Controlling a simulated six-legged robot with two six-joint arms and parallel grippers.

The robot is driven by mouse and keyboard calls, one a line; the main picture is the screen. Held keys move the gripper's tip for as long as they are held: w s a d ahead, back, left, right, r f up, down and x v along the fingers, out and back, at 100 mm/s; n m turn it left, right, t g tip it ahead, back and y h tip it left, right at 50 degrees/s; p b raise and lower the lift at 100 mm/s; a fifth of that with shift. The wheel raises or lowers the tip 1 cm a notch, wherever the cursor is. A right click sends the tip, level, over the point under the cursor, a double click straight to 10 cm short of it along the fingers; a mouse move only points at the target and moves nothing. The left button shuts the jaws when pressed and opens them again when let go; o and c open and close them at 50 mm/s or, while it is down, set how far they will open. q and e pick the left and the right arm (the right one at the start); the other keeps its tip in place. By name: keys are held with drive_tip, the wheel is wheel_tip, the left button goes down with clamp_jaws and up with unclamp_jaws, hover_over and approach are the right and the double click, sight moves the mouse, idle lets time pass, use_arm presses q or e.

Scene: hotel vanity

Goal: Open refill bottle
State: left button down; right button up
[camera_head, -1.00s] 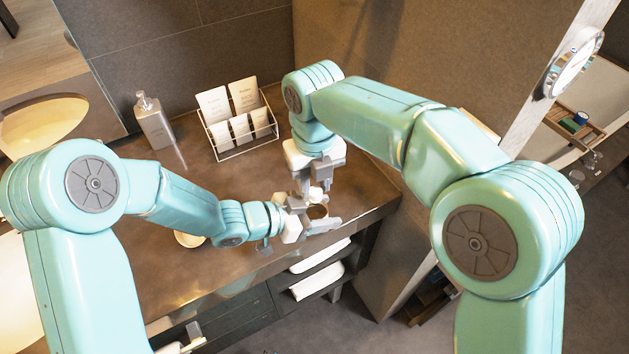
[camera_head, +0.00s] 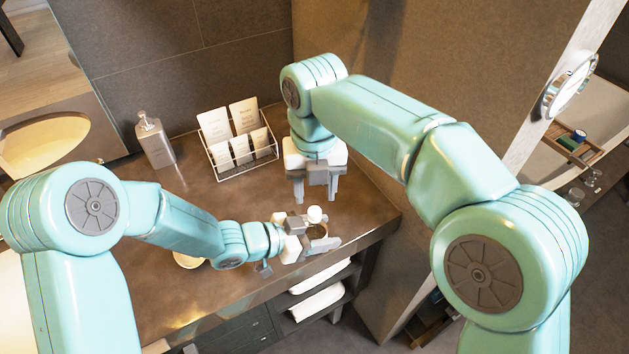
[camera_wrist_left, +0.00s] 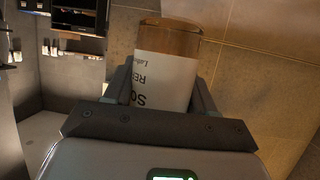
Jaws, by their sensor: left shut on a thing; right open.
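The refill bottle is amber with a white printed label. In the head view, its brown body (camera_head: 318,231) shows between the fingers of my left gripper (camera_head: 317,236). A small white cap (camera_head: 315,214) sits at its top; I cannot tell whether it is loose. In the left wrist view, the bottle (camera_wrist_left: 165,78) is clasped between both fingers, its label text upside down and its amber end at the top. My right gripper (camera_head: 315,197) points down, open and empty, just above and behind the cap, apart from it.
A metal pump bottle (camera_head: 155,140) and a white wire rack (camera_head: 246,170) with packets stand at the back of the brown counter (camera_head: 200,187). A pale round dish (camera_head: 189,261) is partly hidden by my left arm. White towels (camera_head: 317,302) lie on a shelf below the counter edge.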

sight(315, 211)
drive_tip(key=m, duration=0.5)
drive_tip(key=shift+s+d, duration=0.1)
drive_tip(key=m, duration=0.5)
drive_tip(key=shift+r, duration=0.1)
drive_tip(key=m, duration=0.5)
drive_tip(key=shift+d+r+m, duration=0.1)
drive_tip(key=shift+r+m, duration=0.05)
drive_tip(key=shift+m, duration=0.25)
drive_tip(key=m, duration=0.5)
drive_tip(key=shift+s+r, duration=0.1)
drive_tip(key=shift+r, duration=0.05)
drive_tip(key=m, duration=0.5)
drive_tip(key=shift+r, duration=0.2)
drive_tip(key=m, duration=0.5)
drive_tip(key=shift+r+m, duration=0.25)
drive_tip(key=shift+m, duration=0.05)
drive_tip(key=m, duration=0.6)
drive_tip(key=shift+r+m, duration=0.3)
drive_tip(key=shift+r, duration=0.05)
drive_tip(key=shift+r+m, duration=0.2)
drive_tip(key=shift+m, duration=0.9)
drive_tip(key=shift+r, duration=0.15)
drive_tip(key=f, duration=0.7)
drive_tip(key=shift+a+f, duration=0.2)
drive_tip(key=shift+f, duration=0.15)
